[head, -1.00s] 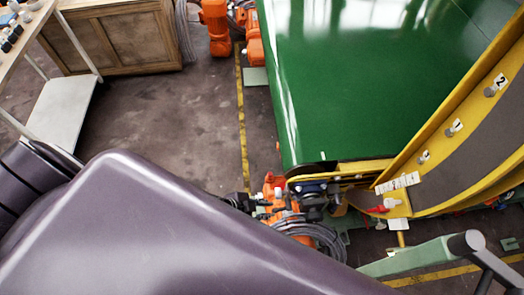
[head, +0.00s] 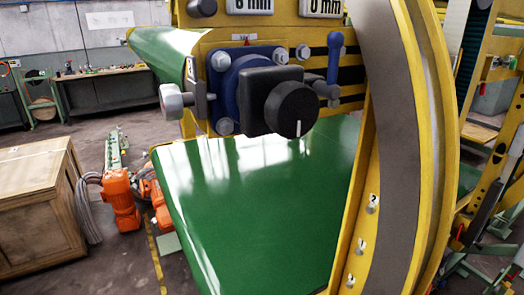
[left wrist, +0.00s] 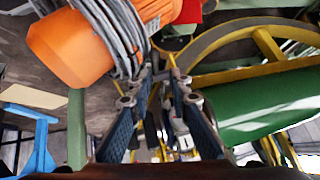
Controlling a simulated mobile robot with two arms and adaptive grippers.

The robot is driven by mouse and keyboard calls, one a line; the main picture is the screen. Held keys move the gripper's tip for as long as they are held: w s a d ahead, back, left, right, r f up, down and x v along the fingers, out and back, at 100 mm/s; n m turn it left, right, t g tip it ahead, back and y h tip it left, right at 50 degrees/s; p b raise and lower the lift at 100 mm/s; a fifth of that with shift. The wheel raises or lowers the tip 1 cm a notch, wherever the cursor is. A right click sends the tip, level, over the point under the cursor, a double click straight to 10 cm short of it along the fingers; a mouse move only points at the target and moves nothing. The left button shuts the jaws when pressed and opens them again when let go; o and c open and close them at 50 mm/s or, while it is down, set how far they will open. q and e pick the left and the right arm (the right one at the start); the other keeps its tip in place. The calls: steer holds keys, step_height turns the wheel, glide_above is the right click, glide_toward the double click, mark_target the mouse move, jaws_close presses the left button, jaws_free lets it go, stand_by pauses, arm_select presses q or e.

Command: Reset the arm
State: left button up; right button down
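The ring inverter fills the right of the head view, with a curved yellow ring (head: 434,150) and a grey inner band (head: 396,130). A black knob (head: 291,109) with a white mark sits on a blue round flange (head: 228,92) on its yellow panel. A small blue handle (head: 336,70) is right of the knob. A green belt surface (head: 262,205) lies below. My left gripper (left wrist: 162,75) shows only in the left wrist view, its two fingers apart, with no object visibly held between them. Its place relative to the knob cannot be told. My right gripper is not in view.
A wooden cabinet (head: 38,210) stands at the left, with orange motors (head: 121,200) beside it. In the left wrist view an orange motor (left wrist: 70,48) and grey coiled cables (left wrist: 118,35) are close to my fingers. Open floor (head: 100,142) lies towards the back-left workbench.

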arm_select(q)
steer(key=s+a+f+n+y+b, duration=0.15)
steer(key=a+f, duration=0.25)
steer(key=f, duration=0.4)
steer(key=s+a+f+n+y+b, duration=0.1)
steer(key=a+f+n+y, duration=0.2)
steer(key=f, duration=0.5)
steer(key=s+f+n+g, duration=0.1)
steer(key=s+f, duration=0.3)
steer(key=s, duration=0.4)
steer(key=s+f+n+g+b, duration=0.1)
steer(key=s+f, duration=0.3)
steer(key=s, duration=0.4)
steer(key=s+f+n+g+b, duration=0.1)
steer(key=s+f+n+g, duration=0.1)
steer(key=s, duration=0.6)
step_height(320, 180, down, 2)
steer(key=shift+s+f+g, duration=0.15)
steer(key=shift+g, duration=0.55)
